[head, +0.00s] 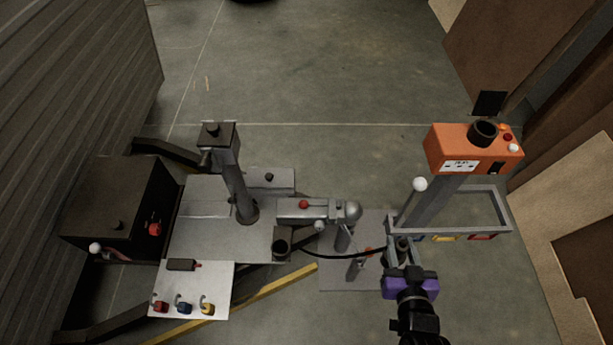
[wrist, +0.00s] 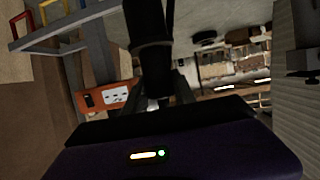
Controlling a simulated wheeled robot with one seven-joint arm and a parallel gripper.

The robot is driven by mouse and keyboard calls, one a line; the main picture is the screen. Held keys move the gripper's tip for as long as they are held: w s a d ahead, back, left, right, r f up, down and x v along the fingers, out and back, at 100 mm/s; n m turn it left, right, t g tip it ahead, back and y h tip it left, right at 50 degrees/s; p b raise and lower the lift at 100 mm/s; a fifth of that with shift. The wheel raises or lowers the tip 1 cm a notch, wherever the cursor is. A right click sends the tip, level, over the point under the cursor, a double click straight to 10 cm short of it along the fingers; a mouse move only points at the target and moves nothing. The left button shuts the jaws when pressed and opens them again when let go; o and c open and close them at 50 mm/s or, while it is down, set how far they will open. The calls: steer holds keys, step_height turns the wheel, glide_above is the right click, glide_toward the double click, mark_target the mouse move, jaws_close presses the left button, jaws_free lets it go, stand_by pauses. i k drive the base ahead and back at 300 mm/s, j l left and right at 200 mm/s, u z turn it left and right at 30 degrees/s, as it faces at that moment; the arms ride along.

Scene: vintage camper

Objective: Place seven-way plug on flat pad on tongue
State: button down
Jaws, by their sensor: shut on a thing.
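My gripper (head: 403,258) is at the lower right of the head view, shut on the black seven-way plug (head: 403,243). In the wrist view the dark plug (wrist: 150,55) stands between the fingers. A black cable (head: 340,256) runs from the plug leftward toward the tongue. On the tongue lies a flat grey plate (head: 195,240), with a smaller flat grey surface (head: 280,178) behind it; I cannot tell which is the pad. My gripper is well to the right of both, apart from them.
An orange box on a post (head: 450,150) and a grey tray frame (head: 505,215) stand beside my gripper. The coupler with a silver ball (head: 352,212), a jack post (head: 232,175), a dark box (head: 118,205) and a white board with hooks (head: 218,280) lie leftward.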

mark_target(212, 208)
steer(key=i+u, duration=0.15)
steer(key=u, duration=0.3)
steer(key=i+u, duration=0.2)
steer(key=u, duration=0.25)
steer(key=i+u, duration=0.15)
steer(key=u, duration=0.3)
steer(key=i+l, duration=0.4)
steer(key=i, duration=0.05)
